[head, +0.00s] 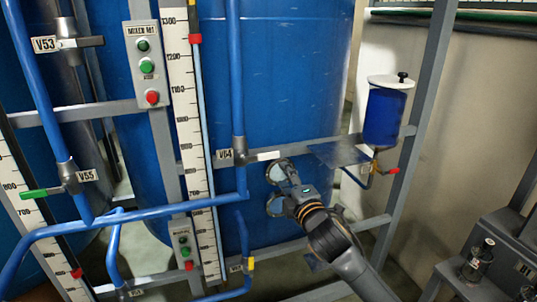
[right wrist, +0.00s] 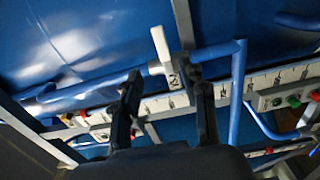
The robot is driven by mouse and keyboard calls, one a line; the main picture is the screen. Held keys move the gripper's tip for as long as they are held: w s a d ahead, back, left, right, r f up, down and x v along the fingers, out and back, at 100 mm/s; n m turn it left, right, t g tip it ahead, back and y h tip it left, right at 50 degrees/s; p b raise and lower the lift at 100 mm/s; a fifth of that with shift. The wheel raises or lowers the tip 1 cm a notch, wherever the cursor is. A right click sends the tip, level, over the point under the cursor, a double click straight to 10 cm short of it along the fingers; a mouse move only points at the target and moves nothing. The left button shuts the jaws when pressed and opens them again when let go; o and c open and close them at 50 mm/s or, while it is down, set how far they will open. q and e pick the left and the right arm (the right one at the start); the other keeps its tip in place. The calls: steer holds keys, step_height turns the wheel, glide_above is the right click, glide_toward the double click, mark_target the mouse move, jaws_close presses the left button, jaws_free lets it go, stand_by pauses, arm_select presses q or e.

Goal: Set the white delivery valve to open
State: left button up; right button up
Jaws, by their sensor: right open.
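The white delivery valve handle (head: 262,156) sticks out to the right from the grey valve body marked V64 (head: 239,151) on a vertical blue pipe. It lies crosswise to that pipe. In the right wrist view the white handle (right wrist: 161,45) shows just beyond the fingertips, between them in the picture. My right gripper (head: 283,188) is below and slightly right of the handle in the head view; its fingers are hard to make out there. In the right wrist view the right gripper (right wrist: 165,80) has two dark fingers spread apart with nothing held. My left gripper is not in view.
Blue pipes (head: 150,221) and a grey frame rail (head: 310,150) run close around the valve, before large blue tanks (head: 280,70). A green handle (head: 38,193) is at left. A small blue vessel (head: 384,118) hangs at right above a red handle (head: 394,171).

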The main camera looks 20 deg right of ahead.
mark_target(270, 157)
steer(key=w+p, duration=0.1)
steer(key=w, duration=0.7)
steer(key=w+p, duration=0.1)
steer(key=w, duration=0.4)
steer(key=shift+a+f+p, duration=0.1)
steer(key=shift+a+p, duration=0.15)
steer(key=shift+p, duration=0.05)
jaws_close()
